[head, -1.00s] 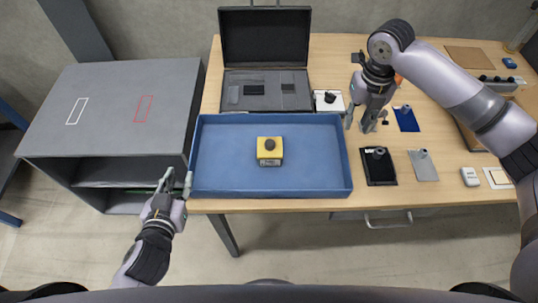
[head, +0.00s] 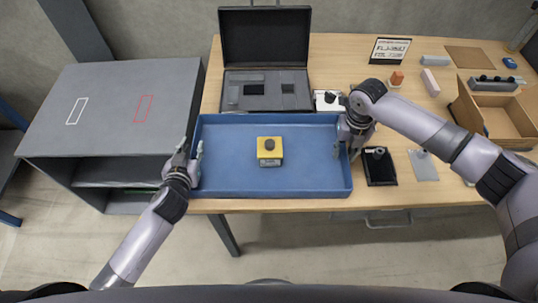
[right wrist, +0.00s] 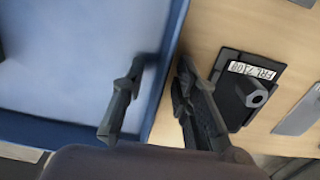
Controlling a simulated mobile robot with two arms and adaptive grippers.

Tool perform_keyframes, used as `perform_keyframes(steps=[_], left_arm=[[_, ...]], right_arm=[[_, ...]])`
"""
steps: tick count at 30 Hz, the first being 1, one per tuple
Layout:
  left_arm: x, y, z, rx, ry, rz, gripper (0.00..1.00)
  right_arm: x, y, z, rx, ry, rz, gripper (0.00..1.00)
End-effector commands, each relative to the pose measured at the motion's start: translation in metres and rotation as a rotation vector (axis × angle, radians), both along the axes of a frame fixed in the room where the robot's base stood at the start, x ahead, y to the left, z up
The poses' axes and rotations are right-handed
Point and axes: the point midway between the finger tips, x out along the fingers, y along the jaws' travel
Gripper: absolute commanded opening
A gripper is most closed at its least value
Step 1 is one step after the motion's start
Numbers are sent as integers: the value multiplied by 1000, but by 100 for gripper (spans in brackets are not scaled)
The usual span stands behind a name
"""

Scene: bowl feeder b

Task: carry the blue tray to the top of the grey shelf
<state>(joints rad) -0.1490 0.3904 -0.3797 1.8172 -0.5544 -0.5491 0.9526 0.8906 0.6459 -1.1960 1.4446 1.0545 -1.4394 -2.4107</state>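The blue tray (head: 225,178) lies on the wooden table, its left end at the table's left edge. A yellow box with a dark round knob (head: 269,152) sits inside it. The grey shelf (head: 105,82) stands to the left; its top bears only a white and a red outline. My left gripper (head: 191,150) is at the tray's left wall, fingers apart, seemingly one on each side. My right gripper (head: 343,148) is open at the right wall. In the right wrist view, its fingers (right wrist: 155,105) straddle the tray's wall (right wrist: 168,60), with gaps visible.
An open black case (head: 266,90) stands behind the tray, beside a white block with a black knob (head: 328,100). A black plate (head: 379,168) lies close to the right gripper. A cardboard box (head: 495,115) stands further right. The shelf top is clear.

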Motion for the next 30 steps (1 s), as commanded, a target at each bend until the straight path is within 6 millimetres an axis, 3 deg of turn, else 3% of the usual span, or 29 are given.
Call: perform_keyframes(steps=[6,18,30], left_arm=[[0,0,0,0,1,0,28],[0,0,0,0,1,0,1],[-1,0,0,0,1,0,0]], right_arm=[[0,0,0,0,0,0,28],[0,0,0,-1,0,0,1],[0,0,0,-1,0,0,0]])
